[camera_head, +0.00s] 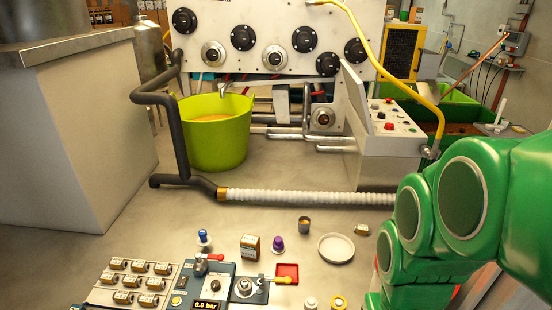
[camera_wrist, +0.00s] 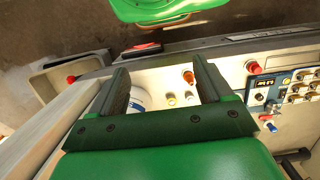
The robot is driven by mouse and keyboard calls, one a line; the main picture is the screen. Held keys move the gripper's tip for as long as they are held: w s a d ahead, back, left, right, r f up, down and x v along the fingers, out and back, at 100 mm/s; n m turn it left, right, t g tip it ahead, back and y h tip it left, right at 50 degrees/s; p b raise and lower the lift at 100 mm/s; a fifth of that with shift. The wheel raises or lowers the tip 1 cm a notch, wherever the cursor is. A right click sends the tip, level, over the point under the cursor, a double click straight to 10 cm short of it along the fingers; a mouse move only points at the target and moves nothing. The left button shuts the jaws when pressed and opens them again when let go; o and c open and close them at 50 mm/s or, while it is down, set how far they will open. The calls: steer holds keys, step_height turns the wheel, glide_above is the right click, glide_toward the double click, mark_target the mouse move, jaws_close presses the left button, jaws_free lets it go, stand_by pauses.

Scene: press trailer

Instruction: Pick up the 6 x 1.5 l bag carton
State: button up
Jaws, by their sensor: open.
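A small brown carton (camera_head: 250,246) with a pale label stands upright on the surface in the head view, between a blue-topped item and a purple one. It looks like the bag carton, but its print is too small to read. My gripper (camera_wrist: 160,68) shows in the wrist view with its two dark fingers spread apart and nothing held between them. The head view shows my green arm at the right, but not the fingers. I cannot make out the carton in the wrist view.
A panel with several small boxes (camera_head: 130,283) and a gauge unit (camera_head: 207,304) lie in front. A ribbed hose (camera_head: 300,197) runs behind.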

mark_target(250, 243)
steer(key=w+a+f+m+y, duration=0.2)
steer(key=w+a+m+y, duration=0.1)
steer(key=w+a, duration=0.5)
steer(key=w+a+f+m+g+y, duration=0.1)
steer(key=w+a+f+m+y, duration=0.2)
steer(key=w+a, duration=0.45)
steer(key=w+a+f+m+y, duration=0.2)
steer(key=w+a+y, duration=0.3)
steer(key=w, duration=0.5)
steer(key=w+f+m+t, duration=0.1)
steer(key=w+f+m, duration=0.3)
steer(key=w+f, duration=0.3)
steer(key=w+a+f+m+t+y, duration=0.1)
steer(key=w+f+m+t, duration=0.1)
steer(key=w+f+m, duration=0.2)
steer(key=w+f+m+t+y, duration=0.1)
steer(key=w+f+m, duration=0.3)
steer(key=w+f, duration=0.6)
steer(key=shift+w+a+f+t, duration=0.3)
steer(key=shift+w+f+t, duration=0.1)
steer(key=shift+f+t, duration=0.35)
steer(key=shift+w+a+f, duration=0.15)
steer(key=shift+a+f, duration=0.1)
steer(key=shift+a, duration=0.1)
steer(key=shift+x, duration=3.5)
steer(key=c, duration=1.1)
steer(key=shift+r, duration=0.1)
steer(key=shift+c, duration=0.2)
